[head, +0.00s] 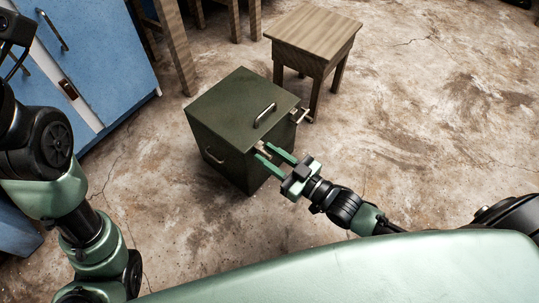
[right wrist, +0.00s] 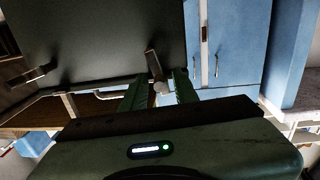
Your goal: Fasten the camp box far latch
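The camp box (head: 228,112) is a dark green metal box on the floor, its lid down with a handle (head: 265,115) on top. The far latch (head: 302,115) sticks out from its right side near the far corner. The near latch (head: 263,150) is on the same side, closer to me. My right gripper (head: 262,156) is open at the near latch. In the right wrist view a metal latch (right wrist: 153,66) shows between the green fingers (right wrist: 159,88), with a gap visible. Another latch (right wrist: 34,76) shows at the left there. My left gripper is out of view.
A wooden stool (head: 315,36) stands close behind the box, near the far latch. A blue cabinet (head: 95,50) and wooden legs (head: 174,45) stand at the back left. The stained concrete floor (head: 430,120) to the right is clear.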

